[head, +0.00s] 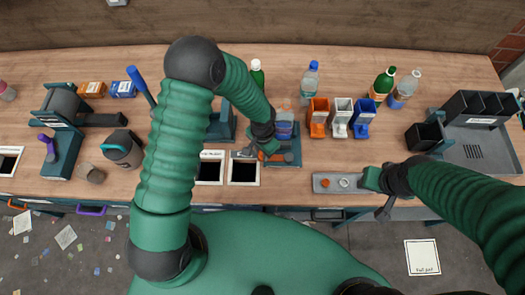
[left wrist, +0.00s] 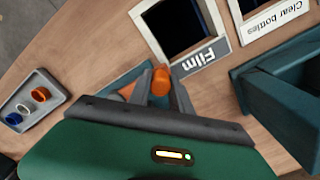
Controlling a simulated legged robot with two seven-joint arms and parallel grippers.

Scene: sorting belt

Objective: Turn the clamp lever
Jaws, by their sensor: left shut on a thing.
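The clamp (head: 287,158) is a blue-grey fixture at the table's front middle, with a bluish transparent part on it. Its lever has an orange tip (left wrist: 161,80), which shows between my fingers in the left wrist view. My left gripper (head: 264,152) is shut on this orange lever. My arm and gripper hide much of the clamp in both views. My right gripper (head: 372,182) hangs over the right part of the small grey tray, away from the clamp; its jaw opening cannot be made out.
The grey tray (head: 328,183) holds small coloured rings; it also shows in the left wrist view (left wrist: 50,84). Orange, white and blue bins (head: 341,117) and several bottles stand behind. Framed openings (head: 243,171) lie left of the clamp, one labelled Film (left wrist: 217,50).

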